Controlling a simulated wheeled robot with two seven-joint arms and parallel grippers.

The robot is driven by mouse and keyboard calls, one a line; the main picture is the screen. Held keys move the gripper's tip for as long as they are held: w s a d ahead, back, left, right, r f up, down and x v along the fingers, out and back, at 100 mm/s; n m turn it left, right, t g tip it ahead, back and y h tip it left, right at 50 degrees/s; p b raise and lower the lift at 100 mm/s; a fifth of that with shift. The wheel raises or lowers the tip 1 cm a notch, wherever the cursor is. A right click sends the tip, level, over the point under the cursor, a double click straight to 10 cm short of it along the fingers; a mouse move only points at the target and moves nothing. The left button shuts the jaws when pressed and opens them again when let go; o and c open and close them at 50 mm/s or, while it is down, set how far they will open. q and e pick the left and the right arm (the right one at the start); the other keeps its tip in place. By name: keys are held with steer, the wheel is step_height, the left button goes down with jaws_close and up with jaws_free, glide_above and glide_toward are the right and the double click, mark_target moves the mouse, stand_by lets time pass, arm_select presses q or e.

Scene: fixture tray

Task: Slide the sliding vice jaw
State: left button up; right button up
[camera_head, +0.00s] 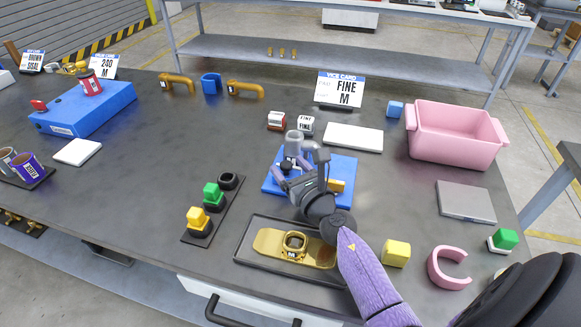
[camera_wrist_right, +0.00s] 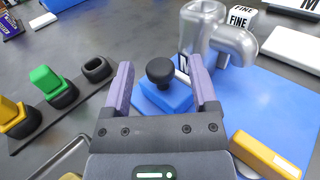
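The vice is a blue base (camera_head: 343,172) in the middle of the table, and the base also shows in the right wrist view (camera_wrist_right: 268,100). A grey metal pipe fitting (camera_wrist_right: 203,35) stands at its far side. The sliding jaw is a small blue block (camera_wrist_right: 172,98) with a round black knob (camera_wrist_right: 160,70) on top. My right gripper (camera_wrist_right: 160,78) is open, with one purple finger on each side of the knob and jaw. Whether the fingers touch the jaw I cannot tell. In the head view, my right gripper (camera_head: 296,178) hides much of the jaw. My left gripper is not in view.
A tray with a brass part (camera_head: 270,241) lies in front of the vice. A dark strip with green and yellow blocks (camera_head: 207,207) is left. A FINE M card (camera_head: 341,89) stands behind, and a pink bin (camera_head: 455,135) is at right. A yellow block (camera_head: 396,253) lies near my right arm.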

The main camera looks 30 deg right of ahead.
steer(key=s, duration=0.9)
steer(key=shift+a+f+b, duration=0.15)
steer(key=shift+a+b, duration=0.2)
steer(key=shift+s, duration=0.5)
